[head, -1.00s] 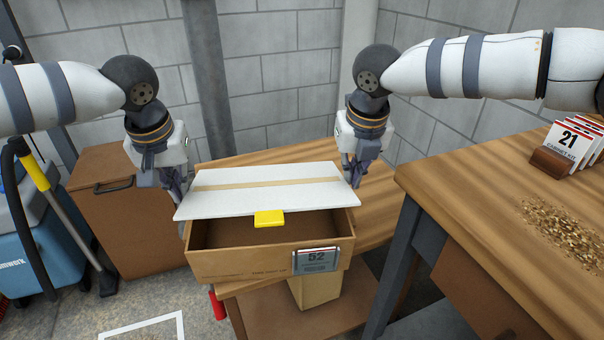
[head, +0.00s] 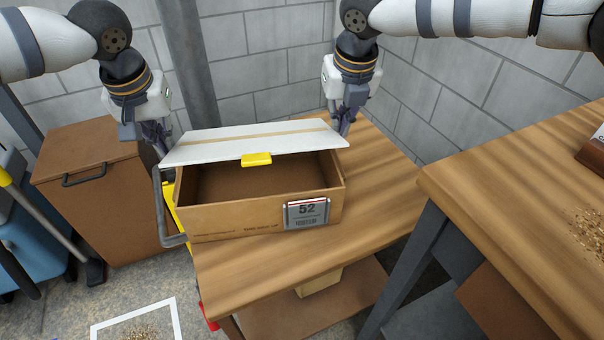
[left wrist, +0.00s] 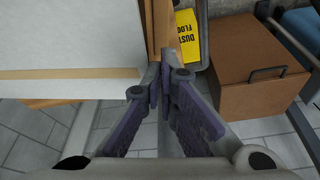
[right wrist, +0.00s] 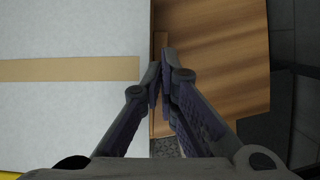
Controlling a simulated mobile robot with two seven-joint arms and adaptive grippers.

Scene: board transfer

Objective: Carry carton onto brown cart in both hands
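My right gripper (head: 343,130) is at the right side, likewise pinched on the wall in the right wrist view (right wrist: 163,62).
A wooden workbench (head: 530,190) with scattered chips stands close on the right. A brown cabinet (head: 90,205) and a yellow floor sign (left wrist: 187,40) are at left. A white floor frame (head: 135,318) lies in front. The cart top is clear to the carton's right.

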